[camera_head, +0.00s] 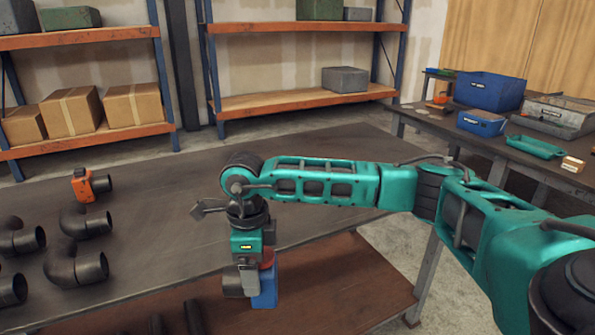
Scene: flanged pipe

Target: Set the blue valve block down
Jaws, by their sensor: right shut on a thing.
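The blue valve block (264,289) hangs upright under my right gripper (248,274), with a bit of orange-red showing at its top. My right gripper points down and is shut on the block; its fingers partly hide it. In the picture the block lies across the front edge of the dark workbench (150,225), with the lower shelf behind it. I cannot tell its exact height, and no contact with a surface shows. My left gripper is not in view.
Several black pipe elbows (77,265) and an orange valve piece (82,186) with a black pipe end stand on the left of the bench. The bench's middle is clear. A side table at right holds blue bins (490,91). Dark pipes (192,316) lie on the brown lower shelf (345,282).

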